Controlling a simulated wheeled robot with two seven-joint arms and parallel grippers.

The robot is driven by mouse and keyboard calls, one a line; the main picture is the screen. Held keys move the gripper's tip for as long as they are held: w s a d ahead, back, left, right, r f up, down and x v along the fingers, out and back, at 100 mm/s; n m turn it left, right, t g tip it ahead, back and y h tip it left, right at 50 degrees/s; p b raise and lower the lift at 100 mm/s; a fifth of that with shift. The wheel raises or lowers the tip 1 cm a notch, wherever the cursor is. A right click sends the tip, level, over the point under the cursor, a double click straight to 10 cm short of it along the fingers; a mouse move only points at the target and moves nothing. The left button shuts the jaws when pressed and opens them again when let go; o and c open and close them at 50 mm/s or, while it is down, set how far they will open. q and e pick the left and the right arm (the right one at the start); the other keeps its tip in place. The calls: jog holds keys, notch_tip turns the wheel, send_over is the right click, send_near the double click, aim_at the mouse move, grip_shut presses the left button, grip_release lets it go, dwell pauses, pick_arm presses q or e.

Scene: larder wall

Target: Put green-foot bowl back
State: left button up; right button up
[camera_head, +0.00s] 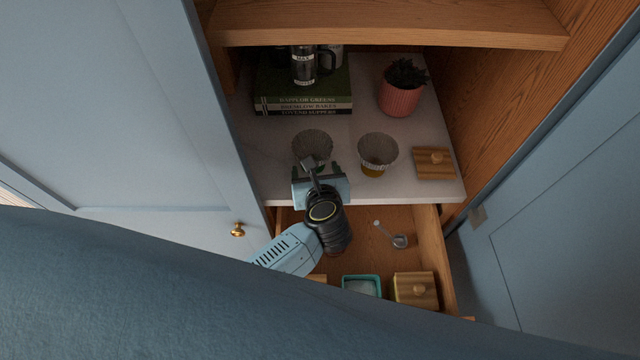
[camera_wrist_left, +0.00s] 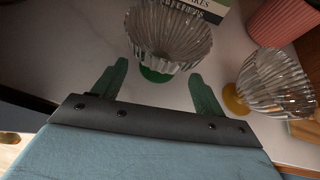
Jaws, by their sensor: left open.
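The green-foot bowl, a ribbed clear glass bowl (camera_head: 313,145), stands on the pale shelf. In the left wrist view the bowl (camera_wrist_left: 168,36) shows its green foot (camera_wrist_left: 157,75) between and just beyond my fingertips. My left gripper (camera_head: 316,168) is open, in front of the bowl; its green fingers (camera_wrist_left: 155,85) appear apart in the wrist view, with nothing held. A similar ribbed bowl with an amber foot (camera_head: 377,152) stands to the right, also in the wrist view (camera_wrist_left: 277,84). My right gripper does not show.
A wooden lidded box (camera_head: 434,163) is at right. Below, an open drawer holds a scoop (camera_head: 397,239), a teal tray (camera_head: 361,281) and another wooden box (camera_head: 415,288).

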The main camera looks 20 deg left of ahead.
pick_arm(q)
jog(key=v, duration=0.9)
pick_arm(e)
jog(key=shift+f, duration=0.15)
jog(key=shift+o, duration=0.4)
